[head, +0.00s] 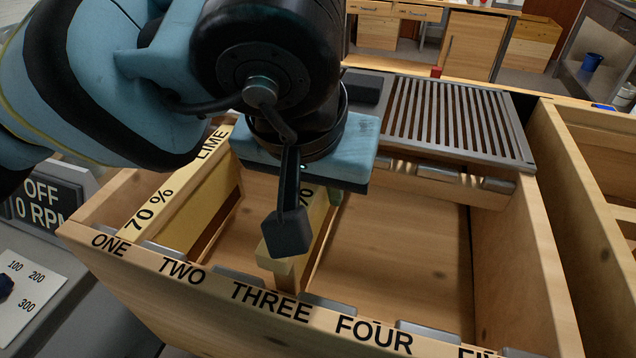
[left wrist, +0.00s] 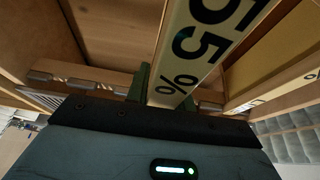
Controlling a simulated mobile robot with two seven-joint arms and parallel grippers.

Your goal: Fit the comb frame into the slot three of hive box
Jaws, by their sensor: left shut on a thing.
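The comb frame (head: 290,262) is a pale wooden frame with its top bar marked "55 %" in the left wrist view (left wrist: 205,45). My left gripper (head: 291,222) is shut on its top bar from above. The hive box (head: 522,255) is an open wooden box with slot names along its front rim. The frame's near end is over the front rim by the word THREE, between two metal spacers (head: 240,278) (head: 328,303). I cannot tell whether that end rests on the rim. The far end is hidden behind my gripper in the head view. My right gripper is not in view.
Another frame (head: 172,198), marked "70 %" and "LIME", hangs in the box on the left. The box is empty to the right of the held frame. A slatted metal rack (head: 455,115) lies behind, and another wooden box (head: 580,175) stands at the right.

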